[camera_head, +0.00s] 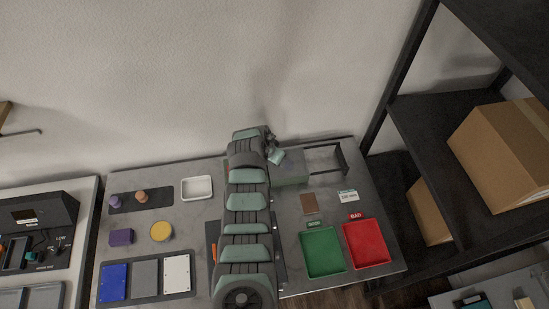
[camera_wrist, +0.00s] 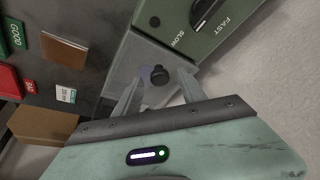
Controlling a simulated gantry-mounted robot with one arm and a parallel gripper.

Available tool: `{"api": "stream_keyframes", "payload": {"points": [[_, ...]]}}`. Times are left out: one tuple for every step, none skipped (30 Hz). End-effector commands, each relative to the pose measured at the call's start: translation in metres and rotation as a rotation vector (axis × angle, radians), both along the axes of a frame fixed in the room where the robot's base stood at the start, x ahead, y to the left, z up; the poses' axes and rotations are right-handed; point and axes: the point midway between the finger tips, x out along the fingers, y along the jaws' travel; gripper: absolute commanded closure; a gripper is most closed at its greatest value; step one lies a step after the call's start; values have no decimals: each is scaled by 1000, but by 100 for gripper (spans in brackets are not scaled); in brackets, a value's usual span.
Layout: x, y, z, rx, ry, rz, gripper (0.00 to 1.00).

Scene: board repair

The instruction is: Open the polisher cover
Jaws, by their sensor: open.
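The polisher is a green box marked SLOW and FAST (camera_wrist: 205,28) at the top of the wrist view. In the head view the green polisher (camera_head: 292,175) shows right of my arm, partly hidden. A grey, see-through-looking cover (camera_wrist: 125,62) adjoins the box and carries a dark round knob (camera_wrist: 159,74). My gripper (camera_wrist: 159,84) is open, with one finger on each side of the knob. I cannot tell whether the fingers touch it. In the head view my gripper end (camera_head: 276,154) is at the polisher, its fingers unclear.
A brown board (camera_head: 309,203), a label card (camera_head: 347,196), a green tray (camera_head: 323,252) and a red BAD tray (camera_head: 367,243) lie on the table's right. A white dish (camera_head: 197,188) and coloured pads are left of my arm. The wall stands close behind.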

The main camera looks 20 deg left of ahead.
Motion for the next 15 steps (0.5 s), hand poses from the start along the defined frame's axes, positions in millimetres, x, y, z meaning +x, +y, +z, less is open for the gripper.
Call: {"api": "stream_keyframes", "payload": {"points": [[1,0,0,1,-1,0,52],[1,0,0,1,-1,0,52],[1,0,0,2,-1,0,52],[1,0,-1,2,-2,0,52],[1,0,-1,2,-2,0,52],[1,0,-1,2,-2,0,52],[1,0,-1,2,-2,0,52],[1,0,-1,2,-1,0,52],[1,0,-1,2,-1,0,52],[1,0,-1,1,-1,-1,52],[1,0,-1,1,-1,-1,53],[1,0,-1,1,-1,-1,57],[1,0,-1,1,-1,-1,59],[1,0,-1,1,-1,-1,62],[1,0,-1,1,-1,-1,65]]}}
